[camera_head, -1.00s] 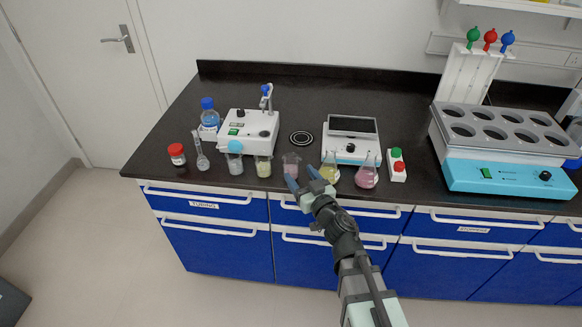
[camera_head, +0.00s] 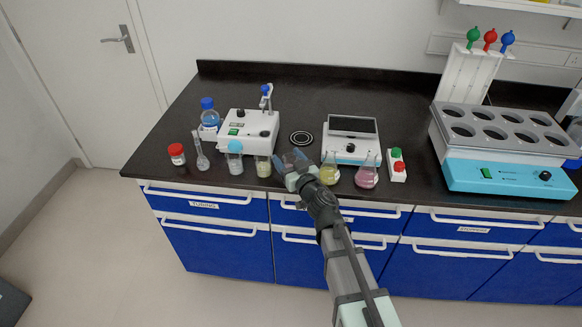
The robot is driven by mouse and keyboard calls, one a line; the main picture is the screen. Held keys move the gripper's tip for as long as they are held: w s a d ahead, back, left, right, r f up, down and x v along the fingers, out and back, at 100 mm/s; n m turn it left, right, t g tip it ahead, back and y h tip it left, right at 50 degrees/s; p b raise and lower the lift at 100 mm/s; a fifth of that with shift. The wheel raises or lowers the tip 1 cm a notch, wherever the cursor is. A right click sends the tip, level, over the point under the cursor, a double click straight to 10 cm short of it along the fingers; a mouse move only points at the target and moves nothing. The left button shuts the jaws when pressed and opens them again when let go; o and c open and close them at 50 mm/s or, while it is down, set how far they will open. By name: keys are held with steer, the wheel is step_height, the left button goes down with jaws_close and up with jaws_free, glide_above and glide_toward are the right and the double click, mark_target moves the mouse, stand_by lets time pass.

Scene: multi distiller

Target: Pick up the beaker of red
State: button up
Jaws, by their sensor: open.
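The beaker of red (camera_head: 290,158) stands near the front edge of the bench, between a beaker of pale yellow liquid and a flask of yellow liquid. It is small and mostly hidden by my gripper. My gripper (camera_head: 289,157) is open, with its blue-grey fingertips at the left and right of the beaker. I cannot tell whether either finger touches the glass.
The pale yellow beaker (camera_head: 264,167) stands close to the left of my gripper. The yellow flask (camera_head: 330,170) and a pink flask (camera_head: 366,173) stand to the right. A white stirrer device (camera_head: 248,130) and a balance (camera_head: 351,140) stand behind.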

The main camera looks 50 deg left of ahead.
steer(key=shift+c, duration=0.5)
steer(key=c, duration=0.7)
steer(key=shift+o, duration=0.2)
steer(key=shift+r, duration=0.1)
